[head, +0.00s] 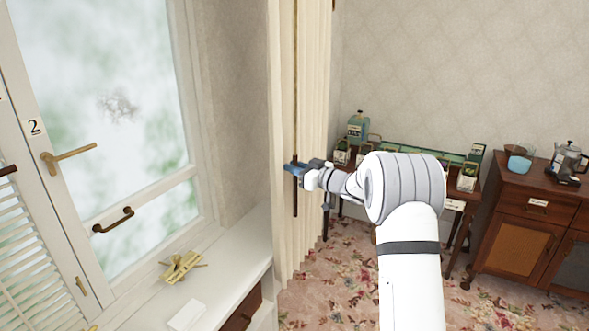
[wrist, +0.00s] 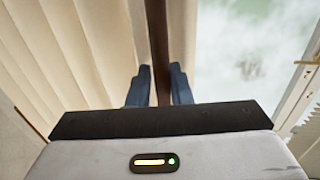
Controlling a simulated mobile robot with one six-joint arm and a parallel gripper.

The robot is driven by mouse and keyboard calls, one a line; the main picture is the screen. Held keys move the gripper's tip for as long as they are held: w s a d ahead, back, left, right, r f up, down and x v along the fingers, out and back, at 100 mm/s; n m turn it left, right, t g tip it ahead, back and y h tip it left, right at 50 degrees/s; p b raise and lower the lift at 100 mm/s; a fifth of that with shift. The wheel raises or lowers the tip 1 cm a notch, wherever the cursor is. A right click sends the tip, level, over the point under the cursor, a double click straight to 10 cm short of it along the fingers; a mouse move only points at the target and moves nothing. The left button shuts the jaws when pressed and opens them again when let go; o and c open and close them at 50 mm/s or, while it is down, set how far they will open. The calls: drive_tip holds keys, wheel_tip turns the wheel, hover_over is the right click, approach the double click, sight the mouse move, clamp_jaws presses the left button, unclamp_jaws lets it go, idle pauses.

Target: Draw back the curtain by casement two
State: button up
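The cream pleated curtain (head: 315,75) hangs to the right of casement two (head: 95,110), bunched in vertical folds beside the window recess. A thin dark brown draw rod (head: 295,205) hangs upright in front of it. My gripper (head: 294,169) is at the lower part of the rod, with the arm reaching in from the right. In the wrist view, my gripper's blue fingers (wrist: 159,88) stand on both sides of the rod (wrist: 157,35) and appear closed on it. Curtain folds (wrist: 75,50) fill the left of that view. The casement's plate reads 2 and its brass handle (head: 68,157) lies roughly level.
A white sill (head: 225,270) holds a brass bracket-like object (head: 182,267) and a white card (head: 187,315). A louvred shutter (head: 35,245) is at lower left. A side table (head: 405,165) and a wooden cabinet (head: 535,215) stand right. Flowered carpet (head: 345,275) is open below the arm.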

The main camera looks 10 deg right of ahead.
drive_tip(key=shift+o, duration=1.2)
drive_tip(key=shift+w+d+f, duration=0.1)
drive_tip(key=shift+w+f, duration=0.05)
drive_tip(key=shift+w, duration=0.05)
drive_tip(key=b+v, duration=0.2)
drive_tip(key=v, duration=0.6)
drive_tip(key=shift+s, duration=0.15)
drive_tip(key=shift+r, duration=0.25)
